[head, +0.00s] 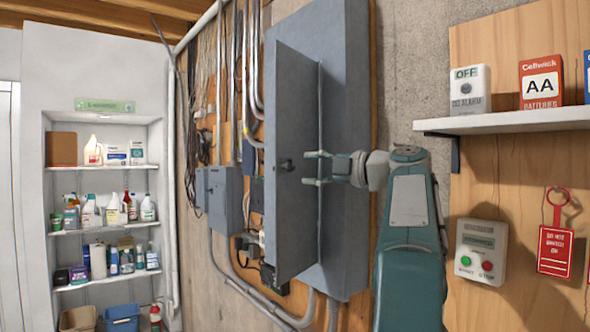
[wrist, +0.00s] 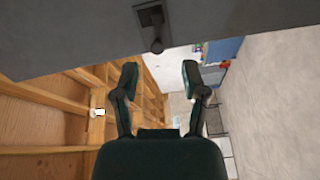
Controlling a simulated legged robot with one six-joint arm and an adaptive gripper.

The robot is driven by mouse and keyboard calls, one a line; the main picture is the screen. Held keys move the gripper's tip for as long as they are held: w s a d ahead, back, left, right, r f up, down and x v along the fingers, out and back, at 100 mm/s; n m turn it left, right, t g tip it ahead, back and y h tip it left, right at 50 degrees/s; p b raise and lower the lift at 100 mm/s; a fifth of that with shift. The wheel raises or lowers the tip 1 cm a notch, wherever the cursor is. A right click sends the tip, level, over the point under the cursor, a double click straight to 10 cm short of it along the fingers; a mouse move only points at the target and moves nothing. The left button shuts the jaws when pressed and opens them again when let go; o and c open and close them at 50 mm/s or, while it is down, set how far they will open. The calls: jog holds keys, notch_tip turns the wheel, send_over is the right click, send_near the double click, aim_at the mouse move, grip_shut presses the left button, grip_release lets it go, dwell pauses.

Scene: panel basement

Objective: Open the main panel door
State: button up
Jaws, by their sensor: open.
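The main panel is a tall grey metal box (head: 346,130) on the wall. Its grey door (head: 292,220) stands swung out from the box at an angle, with its left edge nearer to me. A small dark latch (head: 286,165) sits on the door near that edge. My gripper (head: 308,168) is in front of the door face, to the right of the latch, with its fingers apart and nothing between them. In the wrist view the door (wrist: 230,12) crosses the top, with the latch (wrist: 152,25) beyond my open fingertips (wrist: 158,75). Contact with the door cannot be told.
A smaller grey box (head: 220,195) and conduits are left of the panel. A shelf unit (head: 103,225) with bottles stands far left. On the right, a wall shelf (head: 510,122) holds boxes, above a control box (head: 481,250) and a red tag (head: 555,250).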

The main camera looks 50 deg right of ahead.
jog(key=s+d, duration=0.1)
jog(key=s, duration=0.5)
jog(key=shift+s, duration=0.3)
jog(key=w+a+f+m+g+y, duration=0.1)
jog(key=w+a+f+m+g, duration=0.2)
jog(key=w+a+f+m, duration=0.45)
jog(key=w+a+f+m+g, duration=0.35)
jog(key=a+f, duration=0.55)
jog(key=a, duration=0.6)
jog(key=s+a+f+m+g+h, duration=0.1)
jog(key=s+a+f+m+g, duration=0.1)
jog(key=s+a+f, duration=0.2)
jog(key=s+a+f+m+g+h, duration=0.1)
jog(key=s+a+f, duration=0.4)
jog(key=f, duration=0.8)
jog(key=s+a+f+m+g+h, duration=0.1)
jog(key=s+a+f+m+g, duration=0.1)
jog(key=s+a+f, duration=0.3)
jog(key=a+f+m, duration=0.1)
jog(key=a+f, duration=0.3)
jog(key=shift+a+f+m+g, duration=0.15)
jog(key=shift+m+g, duration=0.15)
jog(key=shift+g, duration=0.05)
jog(key=shift+s+d, duration=0.1)
jog(key=shift+d, duration=0.1)
